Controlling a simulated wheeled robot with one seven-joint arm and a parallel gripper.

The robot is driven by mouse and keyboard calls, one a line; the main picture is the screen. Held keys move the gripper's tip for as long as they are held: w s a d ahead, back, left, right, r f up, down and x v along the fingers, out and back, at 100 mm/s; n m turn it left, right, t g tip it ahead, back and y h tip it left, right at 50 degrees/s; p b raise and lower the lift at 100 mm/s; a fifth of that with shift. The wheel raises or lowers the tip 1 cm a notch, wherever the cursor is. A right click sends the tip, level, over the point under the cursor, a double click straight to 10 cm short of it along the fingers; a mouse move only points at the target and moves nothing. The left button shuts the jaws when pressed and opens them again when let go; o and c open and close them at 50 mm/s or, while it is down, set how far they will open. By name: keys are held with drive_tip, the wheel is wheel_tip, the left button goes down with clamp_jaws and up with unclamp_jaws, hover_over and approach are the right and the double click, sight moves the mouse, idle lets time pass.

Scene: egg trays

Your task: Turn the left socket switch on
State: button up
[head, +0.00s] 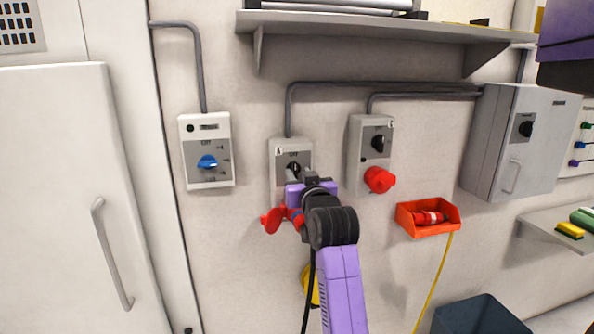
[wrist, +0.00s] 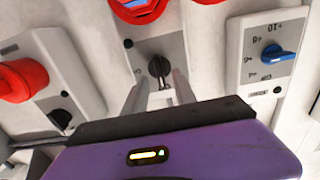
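The left socket (head: 277,149) is a grey wall box with a black rotary switch (head: 293,168) under an OFF label. Its red flap (head: 272,219) hangs open at the lower left. My gripper (head: 309,179) is in front of this box and hides part of it. In the wrist view the picture is turned over, and the black switch (wrist: 159,67) shows in the middle, its bar roughly upright. My two fingers (wrist: 160,82) are apart, one on each side of the switch, with a small gap. Whether they touch it I cannot tell.
The right socket (head: 357,140) has a black switch and a closed red cap (head: 379,180). A blue-knob switch box (head: 208,122) is at the left. A shelf (head: 385,27) is above. An orange tray (head: 445,228) and a grey cabinet (head: 493,130) are at the right.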

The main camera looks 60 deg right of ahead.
sight(295, 170)
drive_tip(key=shift+x, duration=1.15)
drive_tip(key=shift+a, duration=0.1)
clamp_jaws()
